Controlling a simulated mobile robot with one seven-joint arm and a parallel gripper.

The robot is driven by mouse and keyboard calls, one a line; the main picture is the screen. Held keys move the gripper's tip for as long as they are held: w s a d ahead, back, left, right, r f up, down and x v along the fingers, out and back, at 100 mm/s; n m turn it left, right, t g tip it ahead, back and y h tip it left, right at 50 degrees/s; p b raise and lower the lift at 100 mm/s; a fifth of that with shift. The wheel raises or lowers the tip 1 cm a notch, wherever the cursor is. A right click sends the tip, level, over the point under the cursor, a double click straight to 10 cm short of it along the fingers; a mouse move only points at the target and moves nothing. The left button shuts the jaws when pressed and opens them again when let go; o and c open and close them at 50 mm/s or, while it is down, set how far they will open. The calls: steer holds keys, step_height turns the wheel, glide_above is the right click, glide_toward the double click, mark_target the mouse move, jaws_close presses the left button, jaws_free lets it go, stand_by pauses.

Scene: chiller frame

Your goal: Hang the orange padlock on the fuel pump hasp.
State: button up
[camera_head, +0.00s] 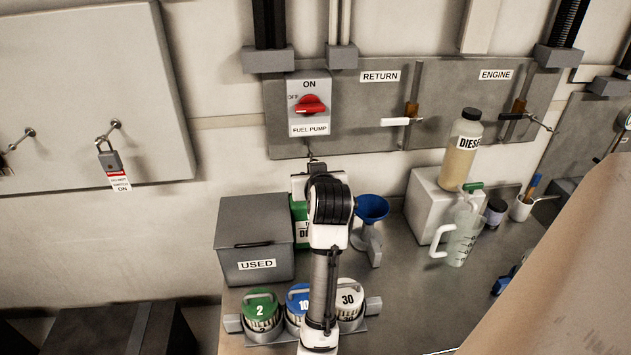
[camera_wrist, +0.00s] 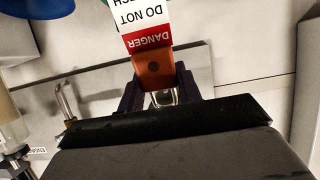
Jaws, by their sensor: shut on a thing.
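The orange padlock (camera_wrist: 153,68) shows in the wrist view between the two dark fingers of my gripper (camera_wrist: 158,90), which is shut on it. Its metal shackle (camera_wrist: 166,97) shows beside the fingers, and a red and white danger tag (camera_wrist: 148,38) hangs from it. In the head view my arm hides the padlock. There the fuel pump switch (camera_head: 310,104) has a red handle on a grey plate. My gripper (camera_head: 313,168) is just below that plate. A small dark part, likely the hasp (camera_head: 310,154), shows there; whether the shackle touches it I cannot tell.
A grey USED box (camera_head: 255,240) stands left of my arm, with numbered canisters (camera_head: 262,311) in front. A blue funnel (camera_head: 372,208), diesel bottle (camera_head: 462,150) and clear jug (camera_head: 460,240) are to the right. A grey padlock (camera_head: 110,160) hangs at left.

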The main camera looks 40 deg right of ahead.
steer(key=shift+r+x, duration=0.15)
steer(key=shift+x, duration=1.05)
steer(key=shift+r+x, duration=0.15)
steer(key=shift+x, duration=1.05)
steer(key=shift+w+d, duration=0.1)
steer(key=shift+w, duration=0.05)
steer(key=o, duration=1.2)
steer(key=shift+c, duration=0.2)
